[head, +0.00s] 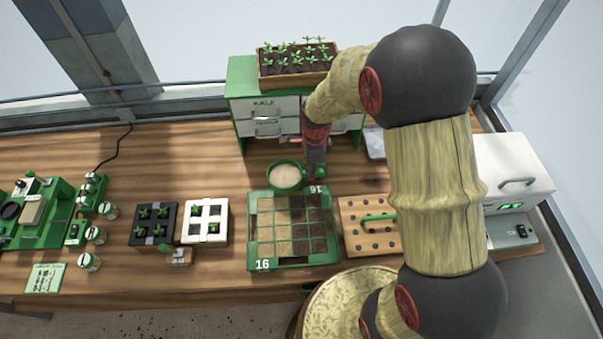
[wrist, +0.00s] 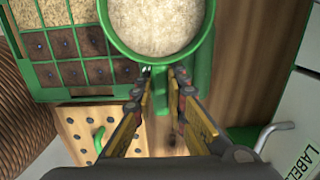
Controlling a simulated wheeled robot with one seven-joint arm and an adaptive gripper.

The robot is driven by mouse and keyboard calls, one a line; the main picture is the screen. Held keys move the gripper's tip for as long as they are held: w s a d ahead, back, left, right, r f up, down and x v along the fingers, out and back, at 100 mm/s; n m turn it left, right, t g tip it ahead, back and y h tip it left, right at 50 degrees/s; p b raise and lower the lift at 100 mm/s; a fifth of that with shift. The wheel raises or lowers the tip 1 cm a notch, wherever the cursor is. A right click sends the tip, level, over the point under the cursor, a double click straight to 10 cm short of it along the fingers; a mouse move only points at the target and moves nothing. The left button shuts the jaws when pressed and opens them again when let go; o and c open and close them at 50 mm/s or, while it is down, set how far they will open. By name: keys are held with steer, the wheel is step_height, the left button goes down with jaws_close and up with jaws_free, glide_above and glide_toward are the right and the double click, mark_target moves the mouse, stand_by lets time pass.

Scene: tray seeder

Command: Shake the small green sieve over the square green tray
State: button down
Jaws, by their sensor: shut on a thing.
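The small green sieve (head: 285,177) is round and full of pale grainy material; in the wrist view the sieve (wrist: 157,25) fills the top middle. My gripper (wrist: 160,84) is shut on its green handle; in the head view it (head: 317,170) is right of the bowl. The square green tray (head: 251,232), marked 16, lies just in front of the sieve. Its left cells look pale and covered, while several right cells show dark soil with dots. In the wrist view the sieve overlaps the tray's rim (wrist: 75,98). Its height above the tray is hard to tell.
A wooden board (head: 350,217) with holes and a green handle stands right of the tray. A white planter (head: 188,236) and a dark planter (head: 139,240) stand left. A green cabinet (head: 239,85) with drawers is behind. A white box (head: 524,160) stands far right.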

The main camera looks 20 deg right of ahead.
steer(key=d, duration=0.2)
steer(key=s+d, duration=0.1)
steer(key=d, duration=0.3)
steer(key=shift+s+d, duration=0.1)
steer(key=shift+s, duration=0.2)
steer(key=s+a+p, duration=0.1)
steer(key=s, duration=0.7)
steer(key=s+a+p, duration=0.2)
steer(key=s, duration=0.7)
steer(key=s+a+p, duration=0.2)
steer(key=s, duration=0.6)
steer(key=shift+s+a+r, duration=0.1)
steer(key=shift+s+a, duration=0.1)
steer(key=shift+s, duration=0.2)
steer(key=r+p, duration=0.4)
steer(key=shift+s+p, duration=0.2)
steer(key=shift+p, duration=0.15)
